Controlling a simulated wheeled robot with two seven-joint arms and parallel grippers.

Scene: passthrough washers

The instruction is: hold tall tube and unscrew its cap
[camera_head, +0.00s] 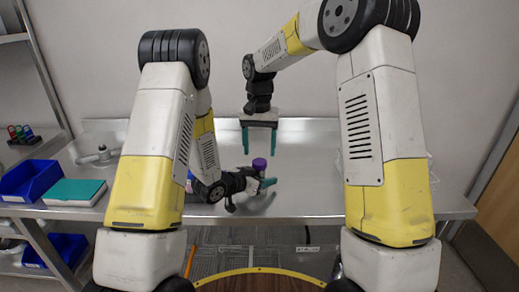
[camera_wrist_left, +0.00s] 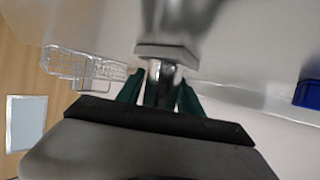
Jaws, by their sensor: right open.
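The tall tube's purple cap (camera_head: 259,163) points up over the steel bench, near its front edge. My left gripper (camera_head: 266,183) is low at the tube, just under the cap, and hides most of the tube's body in the head view. In the left wrist view, the grey tube body (camera_wrist_left: 160,85) stands between the dark green fingers of my left gripper (camera_wrist_left: 160,96), which close on both sides of it. The cap is hidden there. My right gripper (camera_head: 259,139) hangs above the cap, teal fingers pointing down, open and empty.
At the left are a blue bin (camera_head: 31,180), a teal box (camera_head: 74,192) and a small rack of coloured items (camera_head: 22,135). A wire basket (camera_wrist_left: 85,66) shows in the left wrist view. The steel bench (camera_head: 315,180) is clear right of the tube.

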